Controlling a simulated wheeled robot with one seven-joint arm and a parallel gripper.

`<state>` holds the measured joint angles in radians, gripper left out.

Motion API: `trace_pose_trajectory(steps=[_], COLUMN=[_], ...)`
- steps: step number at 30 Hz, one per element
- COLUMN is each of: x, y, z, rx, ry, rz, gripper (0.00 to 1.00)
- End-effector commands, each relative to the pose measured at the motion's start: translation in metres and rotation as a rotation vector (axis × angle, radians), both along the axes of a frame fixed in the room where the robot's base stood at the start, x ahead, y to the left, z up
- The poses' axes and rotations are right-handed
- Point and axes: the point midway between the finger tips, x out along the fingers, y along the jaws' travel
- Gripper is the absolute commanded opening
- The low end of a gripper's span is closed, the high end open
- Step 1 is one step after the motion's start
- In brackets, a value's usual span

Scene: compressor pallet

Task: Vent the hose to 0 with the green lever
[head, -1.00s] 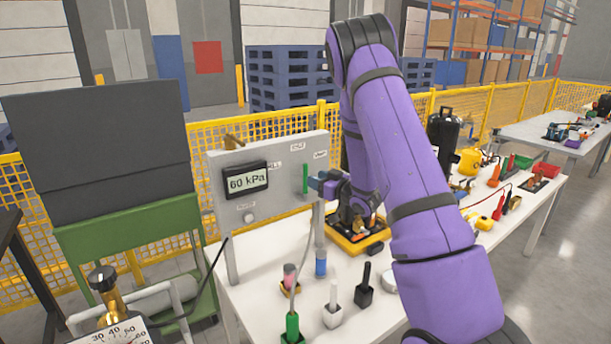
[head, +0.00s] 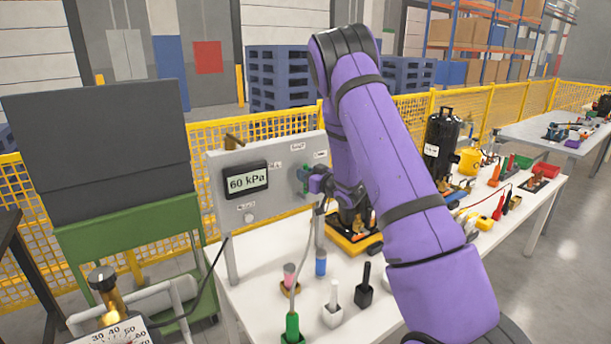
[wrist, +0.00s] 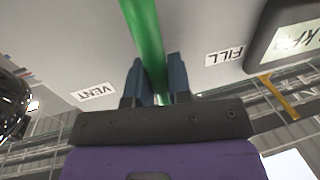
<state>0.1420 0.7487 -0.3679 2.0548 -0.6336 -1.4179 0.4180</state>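The green lever (head: 303,174) is on the grey panel (head: 222,206), partly hidden by my gripper (head: 312,183) in the head view. In the wrist view the lever (wrist: 146,35) runs between the two blue-grey fingers of my gripper (wrist: 158,88), which are closed on its sides. The VENT label (wrist: 94,96) is left of the lever and the FILL label (wrist: 224,57) right of it, both upside down there. The panel display (head: 246,180) reads 60 kPa. A hose (head: 300,258) runs down toward a green-handled fitting (head: 292,328).
The white table (head: 262,300) carries a yellow-based device (head: 345,243) behind my gripper and small tools in front. A black cylinder (head: 441,145) stands farther right. A dial gauge (head: 118,332) is at lower left. Yellow mesh fencing (head: 510,100) runs behind.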

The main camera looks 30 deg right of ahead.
Motion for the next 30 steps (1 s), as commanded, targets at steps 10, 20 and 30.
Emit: trace_pose_trajectory(steps=[10,20,30], x=[0.0,0.0,0.001], y=[-0.004,-0.024,-0.049], z=[0.0,-0.003,-0.013], rx=[0.031,0.232,0.535], ry=[0.0,0.007,0.017], rz=[-0.002,-0.005,-0.004], gripper=[0.0,0.0,0.0])
